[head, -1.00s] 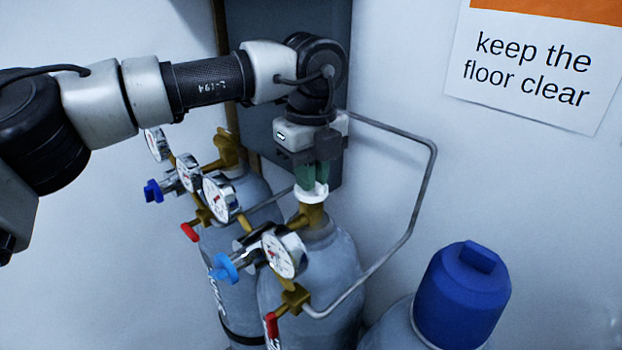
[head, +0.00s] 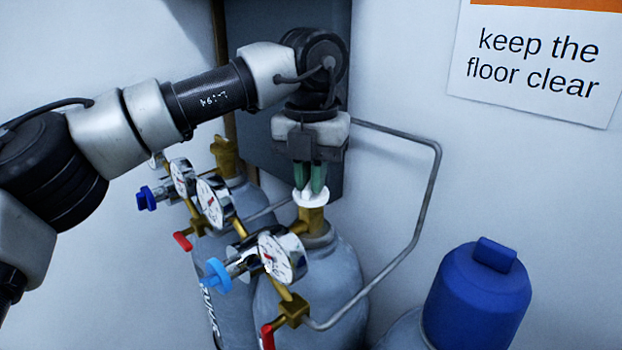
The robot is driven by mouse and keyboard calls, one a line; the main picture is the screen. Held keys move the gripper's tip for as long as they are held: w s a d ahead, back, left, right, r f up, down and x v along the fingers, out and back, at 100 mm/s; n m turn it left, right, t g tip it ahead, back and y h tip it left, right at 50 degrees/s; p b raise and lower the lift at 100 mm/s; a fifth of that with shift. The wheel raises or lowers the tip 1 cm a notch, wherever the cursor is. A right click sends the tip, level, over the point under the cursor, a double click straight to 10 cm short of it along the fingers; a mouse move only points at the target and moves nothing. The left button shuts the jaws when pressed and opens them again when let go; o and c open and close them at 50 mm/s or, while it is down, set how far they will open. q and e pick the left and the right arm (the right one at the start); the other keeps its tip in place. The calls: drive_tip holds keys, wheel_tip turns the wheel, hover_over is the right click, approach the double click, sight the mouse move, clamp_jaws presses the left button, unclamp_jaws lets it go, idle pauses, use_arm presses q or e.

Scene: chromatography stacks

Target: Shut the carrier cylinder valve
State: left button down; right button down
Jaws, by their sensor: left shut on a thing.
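The front grey gas cylinder (head: 325,275) stands upright with a brass valve (head: 313,218) on top and a white handwheel (head: 310,198) on that valve. My left gripper (head: 310,190) points down from above and is shut on the white handwheel, its green fingertips close together around the middle of it. The fingers hide part of the handwheel. A gauge (head: 283,257) and a light blue knob (head: 217,275) sit on the regulator at the valve's left. My right gripper is not in view.
A second cylinder (head: 205,262) with gauges, a dark blue knob (head: 147,198) and a red lever (head: 183,241) stands behind at left. A bent grey pipe (head: 437,180) runs along the wall. A blue-capped cylinder (head: 478,295) stands at lower right.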

use_arm(q)
drive_tip(key=m, duration=0.5)
drive_tip(key=shift+r, duration=0.1)
drive_tip(key=shift+m, duration=0.4)
drive_tip(key=c, duration=1.2)
unclamp_jaws()
drive_tip(key=shift+r, duration=0.2)
wheel_tip(320, 180, up, 10)
drive_tip(key=shift+a+r+b, duration=0.1)
drive_tip(key=shift+r+b, duration=0.1)
drive_tip(key=shift+b, duration=0.3)
